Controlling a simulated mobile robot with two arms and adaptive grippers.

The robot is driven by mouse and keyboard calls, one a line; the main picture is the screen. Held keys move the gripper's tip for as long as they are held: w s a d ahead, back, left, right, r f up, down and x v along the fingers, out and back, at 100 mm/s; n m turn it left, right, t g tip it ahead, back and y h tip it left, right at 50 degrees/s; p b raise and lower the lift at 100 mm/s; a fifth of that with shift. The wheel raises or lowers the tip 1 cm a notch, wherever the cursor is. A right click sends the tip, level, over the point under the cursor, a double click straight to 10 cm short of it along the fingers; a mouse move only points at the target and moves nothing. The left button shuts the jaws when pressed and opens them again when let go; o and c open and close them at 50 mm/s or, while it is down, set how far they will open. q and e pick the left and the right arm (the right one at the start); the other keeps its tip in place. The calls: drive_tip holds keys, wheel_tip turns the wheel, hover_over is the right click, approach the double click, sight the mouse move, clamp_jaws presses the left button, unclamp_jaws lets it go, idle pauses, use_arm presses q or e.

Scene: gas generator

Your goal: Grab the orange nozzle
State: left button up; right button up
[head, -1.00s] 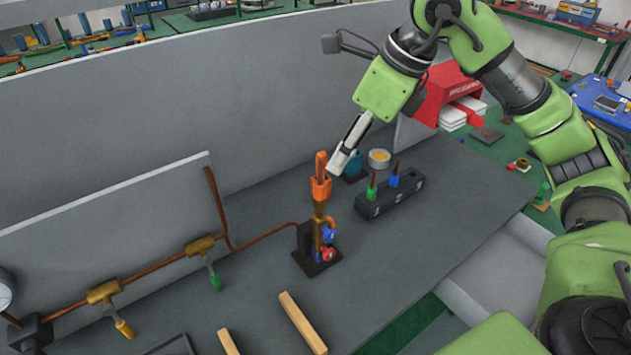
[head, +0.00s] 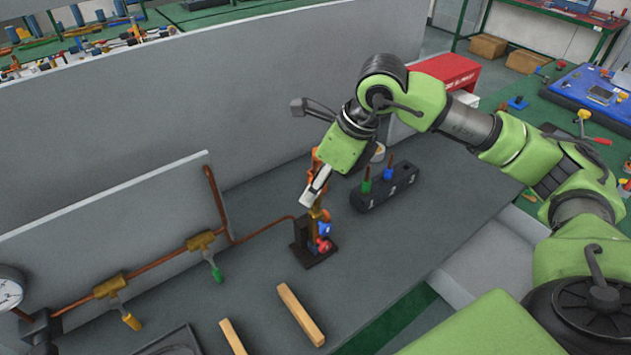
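The orange nozzle (head: 316,168) stands upright on top of a brass fitting with blue and red knobs (head: 322,232), on a dark base (head: 313,256) on the grey table. My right gripper (head: 309,203) comes down from the upper right, its pale fingers in front of the nozzle and partly hiding it. The fingers overlap the nozzle's lower part in the head view; I cannot tell whether they touch it or how far apart they are. My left gripper is not in view.
A black holder (head: 385,192) with green and blue tools stands right of the nozzle. A copper pipe with valves (head: 201,241) runs along the left panel. Two wooden blocks (head: 300,315) lie in front. A red box (head: 447,70) stands behind my arm.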

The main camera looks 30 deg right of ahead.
clamp_jaws()
drive_tip(key=shift+r, duration=0.1)
